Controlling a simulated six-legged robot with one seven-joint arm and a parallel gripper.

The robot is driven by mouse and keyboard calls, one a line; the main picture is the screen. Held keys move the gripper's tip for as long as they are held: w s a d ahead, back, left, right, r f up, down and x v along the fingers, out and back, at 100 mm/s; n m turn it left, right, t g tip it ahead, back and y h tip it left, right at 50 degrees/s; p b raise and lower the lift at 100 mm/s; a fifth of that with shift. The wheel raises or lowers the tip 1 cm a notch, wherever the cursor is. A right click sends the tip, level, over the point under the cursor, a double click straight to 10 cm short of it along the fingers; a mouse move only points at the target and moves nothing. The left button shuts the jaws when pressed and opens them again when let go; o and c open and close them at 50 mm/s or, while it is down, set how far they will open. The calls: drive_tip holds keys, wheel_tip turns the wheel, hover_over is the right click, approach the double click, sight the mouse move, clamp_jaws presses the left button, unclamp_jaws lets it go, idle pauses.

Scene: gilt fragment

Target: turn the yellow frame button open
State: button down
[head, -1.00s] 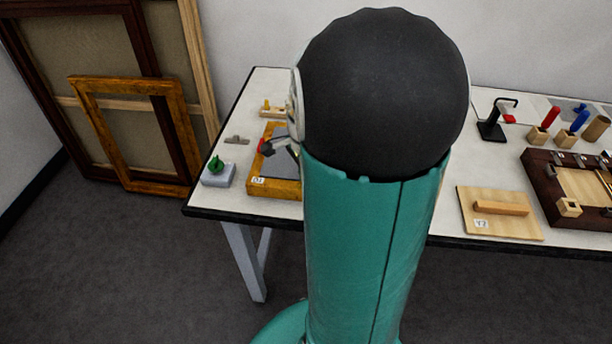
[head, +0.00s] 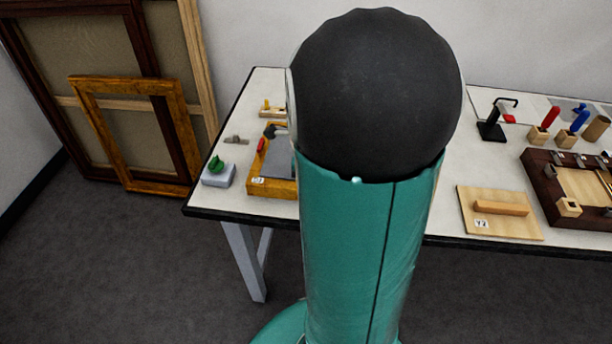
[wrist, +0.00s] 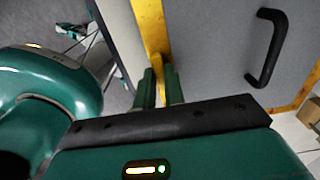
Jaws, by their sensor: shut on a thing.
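The yellow-brown frame (head: 272,190) with a grey panel (head: 280,154) lies at the left end of the table, partly hidden behind my arm. In the wrist view the yellow frame edge (wrist: 148,25) runs down towards my gripper (wrist: 160,88). The gripper's two green fingers are shut on a narrow yellow piece, the yellow frame button (wrist: 168,84), at that edge. Most of the button is hidden between the fingers. A black handle (wrist: 272,48) stands on the grey panel to the right. A red piece (head: 261,145) sits on the frame's left side. My fingers are hidden in the head view.
A green knob on a grey block (head: 218,174) and a small clip (head: 236,139) lie left of the frame. A wooden piece (head: 271,107) is behind it. A board with a bar (head: 470,216) lies to the right. Picture frames (head: 130,178) lean at the wall.

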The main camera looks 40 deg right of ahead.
drive_tip(key=shift+r, duration=0.1)
idle(0.3)
drive_tip(key=c, duration=1.5)
unclamp_jaws()
wheel_tip(320, 180, up, 14)
drive_tip(key=shift+f, duration=0.15)
drive_tip(key=s+a+n+t, duration=0.1)
drive_tip(key=a+n+t, duration=0.1)
drive_tip(key=a+n, duration=0.5)
drive_tip(key=s+a+r+n+t, duration=0.1)
drive_tip(key=s+a+n, duration=0.1)
drive_tip(key=a+n, duration=0.6)
drive_tip(key=s+a+r+n+t, duration=0.1)
drive_tip(key=s+a+n+t, duration=0.1)
drive_tip(key=a+n, duration=0.6)
drive_tip(key=shift+n+t, duration=0.3)
drive_tip(key=shift+n, duration=2.5)
